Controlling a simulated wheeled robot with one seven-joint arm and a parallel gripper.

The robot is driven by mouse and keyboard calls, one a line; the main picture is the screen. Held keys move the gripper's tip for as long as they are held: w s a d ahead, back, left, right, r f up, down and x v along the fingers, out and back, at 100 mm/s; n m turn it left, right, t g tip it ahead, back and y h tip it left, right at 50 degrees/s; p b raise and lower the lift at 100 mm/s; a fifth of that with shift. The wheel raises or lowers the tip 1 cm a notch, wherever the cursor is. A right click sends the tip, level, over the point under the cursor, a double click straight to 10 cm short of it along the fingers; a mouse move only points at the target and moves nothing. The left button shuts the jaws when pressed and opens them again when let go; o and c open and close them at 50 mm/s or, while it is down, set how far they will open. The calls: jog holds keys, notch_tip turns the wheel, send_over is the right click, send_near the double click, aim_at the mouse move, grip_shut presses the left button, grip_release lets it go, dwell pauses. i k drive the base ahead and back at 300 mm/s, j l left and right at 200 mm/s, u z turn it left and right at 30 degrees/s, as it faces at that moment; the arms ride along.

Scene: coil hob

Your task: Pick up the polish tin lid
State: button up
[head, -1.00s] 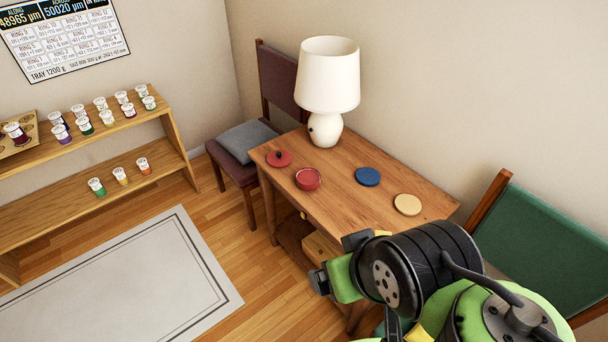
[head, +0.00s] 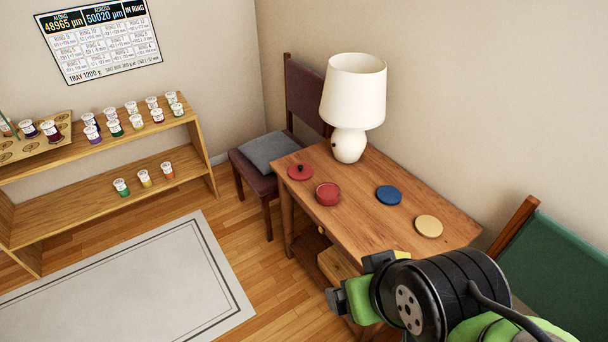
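A round red lid (head: 300,171) with a small dark knob lies flat near the far left corner of the wooden table. An open-looking red tin (head: 328,194) stands just in front of it, to the right. A flat blue disc (head: 389,195) and a flat cream disc (head: 428,226) lie further right, apart from each other. Which of these is the polish tin lid is not marked. My arm's green and black parts show at the lower right, over the table's front right part. They are apart from all these things.
A white lamp (head: 351,105) stands at the back of the wooden table (head: 372,228). A dark chair with a grey cushion (head: 270,151) is at its left, a green chair (head: 557,265) at its right. A shelf (head: 100,198) with small jars stands left. Floor and rug (head: 130,290) are clear.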

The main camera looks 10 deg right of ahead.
aim_at(299, 172)
jog(key=i+j+z, duration=0.1)
jog(key=j, duration=0.55)
jog(key=i+j, duration=0.3)
jog(key=i+j+z, duration=0.15)
jog(key=j, duration=0.3)
jog(key=i+j, duration=0.35)
jog(key=i+z, duration=0.15)
jog(key=i, duration=0.45)
jog(key=i+j+z, duration=0.15)
jog(key=i, duration=0.4)
jog(key=i+l, duration=0.15)
jog(key=l+z, duration=0.05)
jog(key=l, duration=0.1)
